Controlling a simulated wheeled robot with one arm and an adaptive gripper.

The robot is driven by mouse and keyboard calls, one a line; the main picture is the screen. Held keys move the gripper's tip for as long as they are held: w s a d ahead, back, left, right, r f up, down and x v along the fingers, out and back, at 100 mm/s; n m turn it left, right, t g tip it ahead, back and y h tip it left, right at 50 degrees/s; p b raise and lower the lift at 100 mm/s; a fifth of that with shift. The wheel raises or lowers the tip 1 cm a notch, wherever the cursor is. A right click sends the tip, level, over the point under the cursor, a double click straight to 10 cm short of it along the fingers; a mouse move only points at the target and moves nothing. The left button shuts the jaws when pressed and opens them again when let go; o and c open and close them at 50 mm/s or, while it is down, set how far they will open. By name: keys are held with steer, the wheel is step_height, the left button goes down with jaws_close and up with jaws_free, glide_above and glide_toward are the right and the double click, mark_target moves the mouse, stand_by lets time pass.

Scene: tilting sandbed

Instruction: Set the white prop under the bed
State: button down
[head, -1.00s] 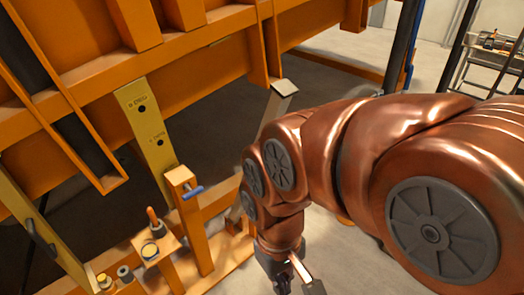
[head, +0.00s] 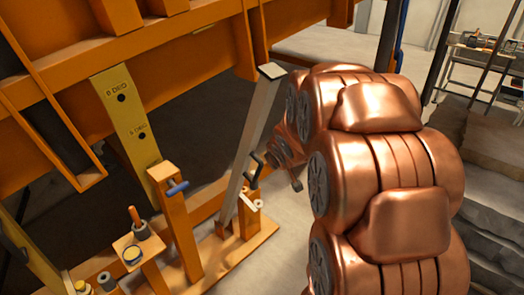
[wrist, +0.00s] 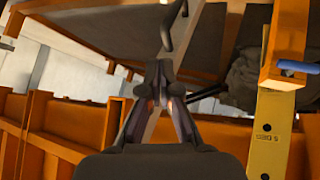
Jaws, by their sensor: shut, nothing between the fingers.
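The white prop (head: 246,150) is a pale post with a flat plate on top and a black handle (head: 256,166) on its side. It leans to the right, its foot at the orange base frame. Its top is close to the orange bed (head: 160,45); I cannot tell whether they touch. In the wrist view the prop (wrist: 172,45) runs up behind my gripper (wrist: 157,85), whose dark fingers are shut and empty, in line with the prop. In the head view, my copper arm hides most of the gripper, right of the prop.
A yellow strut (head: 128,115) with degree marks and holes hangs left of the prop. An orange post with a blue-handled pin (head: 177,188) stands beside it. A small stand (head: 138,250) holds an orange-handled tool. Grey steps or slabs are at the right; some concrete floor is open.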

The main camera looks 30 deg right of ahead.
mark_target(257, 137)
steer(key=w+d+f+n+t+y+b, duration=0.2)
steer(key=w+d+f+t+y+b, duration=0.2)
steer(key=w+d+f+t+b, duration=0.35)
steer(key=s+t+y+b, duration=0.1)
steer(key=s+t, duration=0.1)
steer(key=s+t+y+b, duration=0.1)
steer(key=y, duration=0.1)
steer(key=s+t+y+b, duration=0.1)
steer(key=s+t, duration=0.1)
steer(key=shift+s+d+f+n+t+y, duration=0.3)
steer(key=shift+d+f+t, duration=0.05)
steer(key=shift+d+f, duration=0.05)
steer(key=x, duration=1.3)
steer(key=shift+w, duration=0.1)
steer(key=shift+w+a+r, duration=0.1)
steer(key=shift+w+r, duration=0.05)
steer(key=shift+w, duration=0.2)
